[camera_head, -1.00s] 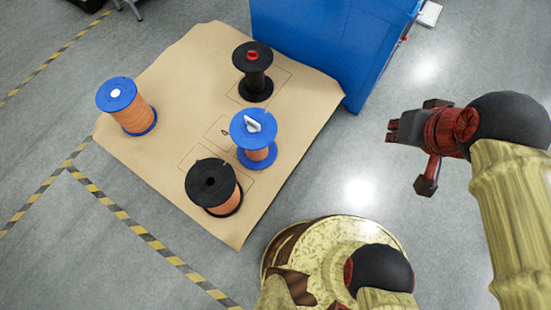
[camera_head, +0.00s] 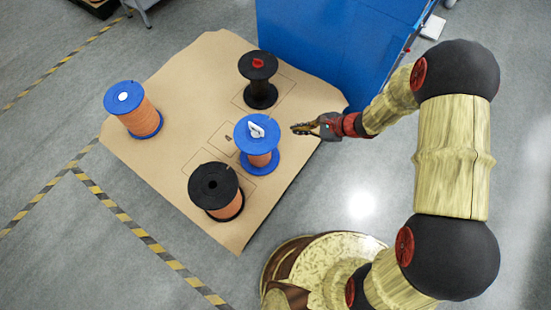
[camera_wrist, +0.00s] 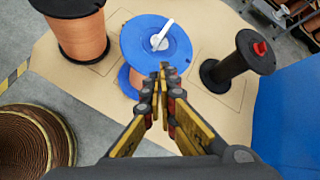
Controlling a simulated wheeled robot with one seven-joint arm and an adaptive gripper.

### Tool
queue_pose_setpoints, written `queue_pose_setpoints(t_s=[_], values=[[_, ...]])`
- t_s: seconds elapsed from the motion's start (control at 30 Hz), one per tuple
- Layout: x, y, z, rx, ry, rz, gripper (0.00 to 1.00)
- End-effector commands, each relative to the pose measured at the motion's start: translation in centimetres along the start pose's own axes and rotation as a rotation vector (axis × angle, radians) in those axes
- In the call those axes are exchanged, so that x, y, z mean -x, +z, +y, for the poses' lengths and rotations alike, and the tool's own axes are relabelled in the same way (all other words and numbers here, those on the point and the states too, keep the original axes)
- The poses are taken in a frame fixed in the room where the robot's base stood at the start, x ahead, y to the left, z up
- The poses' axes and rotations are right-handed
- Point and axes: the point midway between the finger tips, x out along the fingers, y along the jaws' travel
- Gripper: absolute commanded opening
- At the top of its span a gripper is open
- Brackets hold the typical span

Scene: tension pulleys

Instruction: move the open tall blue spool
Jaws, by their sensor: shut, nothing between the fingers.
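Two blue spools with orange winding stand upright on the brown sheet. The left one (camera_head: 140,118) looks taller and has a plain white round centre on its top flange. The other, near the middle (camera_head: 262,158), has a white lever-like piece on its top. It also shows in the wrist view (camera_wrist: 150,50), beyond my fingertips. My gripper (camera_head: 297,129) is shut and empty, just right of this middle spool in the head view; in the wrist view the fingertips (camera_wrist: 165,72) overlap its lower edge, and I cannot tell whether they touch. The left blue spool is not seen in the wrist view.
The brown sheet (camera_head: 170,75) has drawn outlines. A black spool with a red cap (camera_head: 259,92) stands at the back. A black spool with an open centre hole and orange winding (camera_head: 224,202) stands in front. A blue cabinet (camera_head: 320,45) borders the sheet. Floor at left is clear.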

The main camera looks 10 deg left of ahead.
Motion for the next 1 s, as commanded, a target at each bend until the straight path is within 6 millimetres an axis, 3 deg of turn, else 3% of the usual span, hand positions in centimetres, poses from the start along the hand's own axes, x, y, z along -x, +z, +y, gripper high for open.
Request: queue_pose_setpoints(t_s=[0.03,0.2,0.4,0.67,1.0], values=[[-2.5,-2.4,1.8,-0.093,-0.006,0.004,0.0],[-8.1,-8.9,6.4,-0.352,-0.057,0.043,0.0],[-11.1,-13.2,10.6,-0.517,-0.092,0.088,0.0],[-13.4,-14.3,11.3,-0.548,-0.1,0.099,0.0],[-20.0,-15.1,11.0,-0.546,-0.098,0.098,0.0]])
